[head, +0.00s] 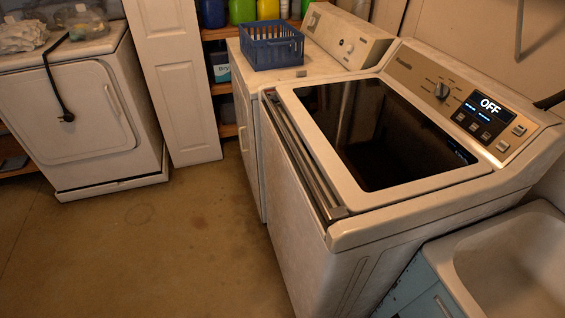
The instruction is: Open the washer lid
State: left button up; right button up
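The washer (345,252) is a white top-loading machine on the right. Its lid (385,130) is a dark glass panel in a white frame and looks shut, lying flat on top. A metal strip (300,150) runs along the front edge of the top. The control panel (462,95) at the back has a knob and a display reading OFF. Neither of my grippers shows in the head view.
A utility sink (515,262) stands right of the washer. Another white machine (305,72) stands to its left with a blue basket (271,46) on top. A dryer-like machine (75,110) is at the far left. The floor (150,250) in front is clear.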

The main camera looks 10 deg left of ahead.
aim_at(374, 147)
jog(key=k, duration=0.4)
jog(key=u, duration=1.35)
jog(key=i, duration=2.95)
jog(key=z, duration=3.45)
